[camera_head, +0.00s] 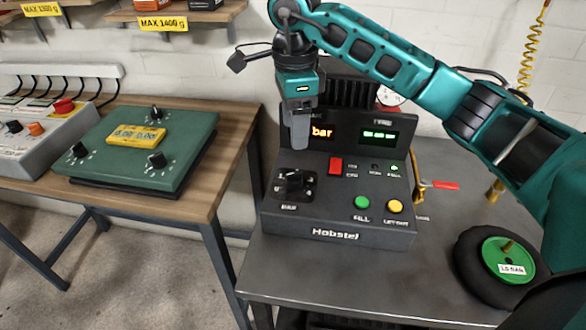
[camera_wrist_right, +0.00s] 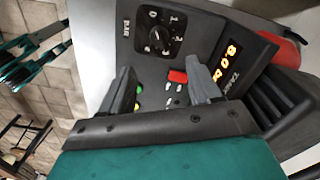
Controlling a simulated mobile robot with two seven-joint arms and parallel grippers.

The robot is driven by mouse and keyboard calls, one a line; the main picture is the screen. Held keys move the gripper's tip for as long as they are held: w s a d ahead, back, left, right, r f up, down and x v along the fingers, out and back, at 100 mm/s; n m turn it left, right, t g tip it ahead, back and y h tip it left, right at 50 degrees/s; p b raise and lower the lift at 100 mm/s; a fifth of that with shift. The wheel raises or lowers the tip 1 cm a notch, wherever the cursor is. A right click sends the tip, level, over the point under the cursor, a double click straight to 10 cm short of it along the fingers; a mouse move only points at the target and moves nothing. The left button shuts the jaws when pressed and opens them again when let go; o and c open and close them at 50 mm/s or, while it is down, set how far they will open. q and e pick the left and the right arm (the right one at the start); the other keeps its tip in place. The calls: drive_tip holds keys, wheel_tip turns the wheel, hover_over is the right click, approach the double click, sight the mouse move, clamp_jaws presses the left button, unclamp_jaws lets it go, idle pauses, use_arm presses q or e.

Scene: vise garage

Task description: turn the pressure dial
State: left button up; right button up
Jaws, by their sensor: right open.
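The pressure dial (camera_head: 292,180) is a black knob on a black plate at the left of the dark Hobstel console (camera_head: 335,236). In the right wrist view the dial (camera_wrist_right: 159,38) shows with numbers around it, beyond the fingertips and between them. My right gripper (camera_head: 300,145) points down above the console, in front of its display, a little above and apart from the dial. Its two fingers (camera_wrist_right: 165,85) stand apart with nothing between them. An orange display (camera_head: 322,132) reading "bar" is partly hidden behind the gripper. My left gripper is not in view.
The console also bears a red switch (camera_head: 335,165), a green button (camera_head: 362,202) and a yellow button (camera_head: 395,206). A wheel (camera_head: 468,262) lies at the right of the bench. A wooden table (camera_head: 222,145) with a green scale box (camera_head: 120,165) stands at left, across a gap.

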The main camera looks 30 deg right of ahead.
sight(294, 173)
wheel_tip(294, 173, down, 12)
drive_tip(key=shift+r, duration=0.1)
idle(0.4)
drive_tip(key=c, duration=1)
